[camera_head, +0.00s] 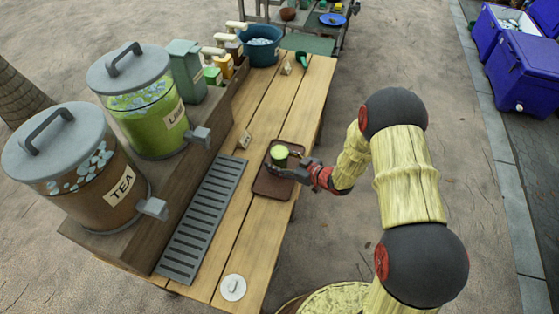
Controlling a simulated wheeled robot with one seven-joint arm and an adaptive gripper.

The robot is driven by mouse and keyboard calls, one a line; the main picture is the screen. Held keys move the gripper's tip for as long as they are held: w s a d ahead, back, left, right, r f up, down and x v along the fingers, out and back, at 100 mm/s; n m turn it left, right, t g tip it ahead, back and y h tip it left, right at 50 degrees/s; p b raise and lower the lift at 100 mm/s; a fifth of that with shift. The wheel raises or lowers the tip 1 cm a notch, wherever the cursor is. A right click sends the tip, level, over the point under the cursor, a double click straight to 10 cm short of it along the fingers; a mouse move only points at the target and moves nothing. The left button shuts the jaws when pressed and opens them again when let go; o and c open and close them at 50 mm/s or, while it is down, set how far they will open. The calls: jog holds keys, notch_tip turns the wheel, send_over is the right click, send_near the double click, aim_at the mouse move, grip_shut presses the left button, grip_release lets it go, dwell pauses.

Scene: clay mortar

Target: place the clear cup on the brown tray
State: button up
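A small cup (280,152) with a bright green top, perhaps lime drink in clear walls, is over the brown tray (268,187) on the wooden table. It looks upright. I cannot tell whether its base touches the tray. My gripper (286,167) reaches in from the right, low over the tray, with its dark fingers right at the cup's near and right side. The fingers hide the cup's lower part. I cannot tell whether they are closed on it or spread around it.
Tea (83,172) and green lime (143,103) dispensers stand on a raised shelf at the left. A grey drip grate (203,218) lies left of the tray. A small sign (245,140), a white disc (233,287) and a blue ice tub (262,49) are on the table.

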jog(key=shift+s+d+r, duration=0.1)
jog(key=shift+d+r, duration=0.1)
jog(key=shift+r, duration=0.1)
jog(key=p+v, duration=0.3)
jog(key=v, duration=0.9)
jog(key=w+d+r+m+h, duration=0.1)
jog(key=w+d+r+h, duration=0.55)
jog(key=r, duration=0.35)
jog(key=s+d+r+m+h, duration=0.2)
jog(key=s+d+r, duration=0.1)
jog(key=r, duration=0.4)
jog(key=s+d+r+m+h, duration=0.2)
jog(key=s+d+r+h, duration=0.1)
jog(key=r, duration=0.4)
jog(key=s+a+r+m+g, duration=0.1)
jog(key=s+a+r, duration=0.1)
jog(key=s, duration=0.7)
jog(key=s+a+r+m+g+y, duration=0.1)
jog(key=s+a+r, duration=0.2)
jog(key=s, duration=0.5)
jog(key=s+a+r+m+g, duration=0.2)
jog(key=s+a+r, duration=0.1)
jog(key=s, duration=0.6)
jog(key=shift+s+y, duration=0.35)
jog(key=shift+s, duration=0.05)
